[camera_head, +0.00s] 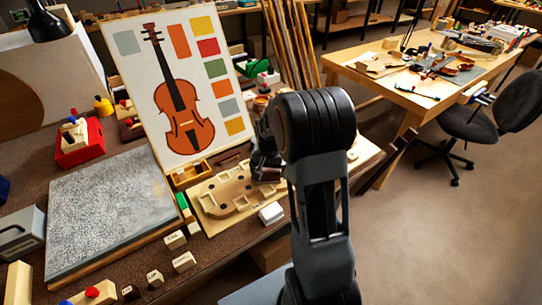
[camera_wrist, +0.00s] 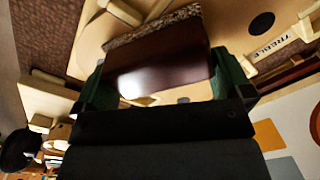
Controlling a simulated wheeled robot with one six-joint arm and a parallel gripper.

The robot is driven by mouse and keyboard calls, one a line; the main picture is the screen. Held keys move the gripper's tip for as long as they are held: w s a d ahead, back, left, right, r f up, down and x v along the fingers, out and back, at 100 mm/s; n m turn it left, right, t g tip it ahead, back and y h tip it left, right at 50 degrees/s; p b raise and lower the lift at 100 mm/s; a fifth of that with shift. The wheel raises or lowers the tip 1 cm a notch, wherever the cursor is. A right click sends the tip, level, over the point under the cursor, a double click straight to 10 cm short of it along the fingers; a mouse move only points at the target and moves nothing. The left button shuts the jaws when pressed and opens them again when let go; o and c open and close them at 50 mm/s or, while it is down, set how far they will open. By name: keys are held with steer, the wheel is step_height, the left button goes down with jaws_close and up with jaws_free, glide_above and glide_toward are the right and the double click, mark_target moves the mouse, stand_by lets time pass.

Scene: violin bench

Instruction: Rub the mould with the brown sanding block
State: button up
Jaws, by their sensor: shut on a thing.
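The mould (camera_head: 237,193) is a pale wooden violin-shaped plate with cut-outs and dark holes, lying on a board on the bench. It also fills the upper part of the wrist view (camera_wrist: 225,25). My gripper (camera_wrist: 158,78) has green-lined fingers on either side of the brown sanding block (camera_wrist: 150,72) and is shut on it. The block is dark, glossy brown with a speckled gritty layer on its far side, which faces the mould. In the head view my gripper (camera_head: 265,164) is over the mould's right end. I cannot tell whether the block touches it.
A violin poster (camera_head: 185,80) leans behind the mould. A grey speckled slab (camera_head: 110,205) lies to the left, and small labelled blocks (camera_head: 184,261) stand in front. A white block (camera_head: 271,213) sits near the mould's front edge. A red box (camera_head: 80,143) is farther left.

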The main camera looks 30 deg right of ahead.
step_height(320, 180, up, 2)
steer(key=shift+w+r+p, duration=0.1)
steer(key=shift+r+p, duration=0.15)
steer(key=shift+p, duration=0.4)
step_height(320, 180, up, 5)
steer(key=p, duration=0.4)
steer(key=shift+r, duration=0.15)
